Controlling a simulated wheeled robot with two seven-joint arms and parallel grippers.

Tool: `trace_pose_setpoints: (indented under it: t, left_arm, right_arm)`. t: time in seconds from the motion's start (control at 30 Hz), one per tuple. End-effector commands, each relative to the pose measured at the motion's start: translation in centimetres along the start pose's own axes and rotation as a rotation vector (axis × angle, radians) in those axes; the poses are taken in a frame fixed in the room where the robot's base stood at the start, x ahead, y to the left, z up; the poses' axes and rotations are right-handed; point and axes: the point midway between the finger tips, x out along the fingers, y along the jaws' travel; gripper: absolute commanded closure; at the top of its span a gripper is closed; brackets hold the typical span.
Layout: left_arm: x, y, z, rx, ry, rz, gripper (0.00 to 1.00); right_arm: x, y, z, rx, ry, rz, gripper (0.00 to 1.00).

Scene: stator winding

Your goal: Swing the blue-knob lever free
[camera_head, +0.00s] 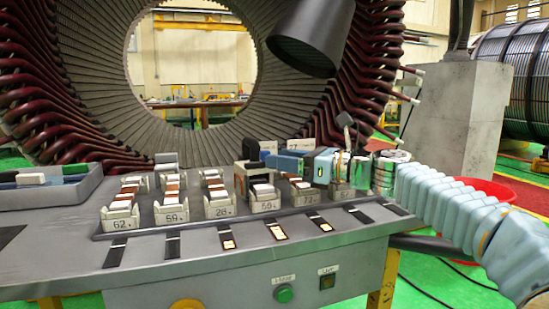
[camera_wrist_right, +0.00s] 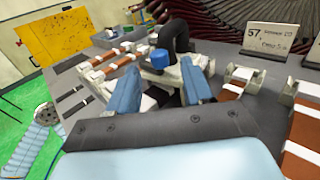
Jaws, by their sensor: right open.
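The blue knob (camera_wrist_right: 159,58) shows in the right wrist view at the end of a black curved lever (camera_wrist_right: 180,36). My right gripper (camera_wrist_right: 160,78) is open, with one blue finger on each side in the picture and the knob between and just beyond the fingertips. I cannot tell whether a finger touches it. In the head view my right gripper (camera_head: 288,164) reaches in from the right over the holders, beside a dark frame (camera_head: 241,178) around one holder. The knob cannot be made out there. My left gripper is not in view.
Several numbered holders (camera_head: 120,223) with white and brown bars line the grey bench (camera_head: 190,268). A grey tray (camera_head: 50,197) stands at the left. A card marked 57 (camera_wrist_right: 270,38) stands right of the lever. The large stator ring (camera_head: 100,110) rises behind.

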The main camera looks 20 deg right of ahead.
Motion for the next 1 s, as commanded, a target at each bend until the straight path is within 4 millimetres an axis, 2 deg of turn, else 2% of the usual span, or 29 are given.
trace_pose_setpoints:
  t: [0.1, 0.2, 0.5, 0.57, 0.83, 1.0]
  left_arm:
    - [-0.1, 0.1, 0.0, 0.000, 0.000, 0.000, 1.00]
    - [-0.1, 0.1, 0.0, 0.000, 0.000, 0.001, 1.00]
    - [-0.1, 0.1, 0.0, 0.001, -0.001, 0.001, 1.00]
    - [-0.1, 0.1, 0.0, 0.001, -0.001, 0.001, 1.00]
    - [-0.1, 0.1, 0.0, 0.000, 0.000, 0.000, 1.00]
    - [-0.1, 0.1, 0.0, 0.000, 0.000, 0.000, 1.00]
  right_arm:
    - [1.6, 0.0, 0.0, 0.000, 0.000, 0.002, 0.50]
    - [2.2, 0.0, 0.0, 0.000, -0.001, 0.000, 0.50]
    - [2.5, 0.0, 0.0, -0.001, -0.001, 0.000, 0.50]
    - [2.5, 0.0, 0.0, -0.001, -0.001, 0.000, 0.57]
    - [2.4, 0.0, 0.0, -0.001, -0.001, -0.001, 0.99]
    - [2.4, 0.0, 0.0, -0.001, -0.001, -0.001, 1.00]
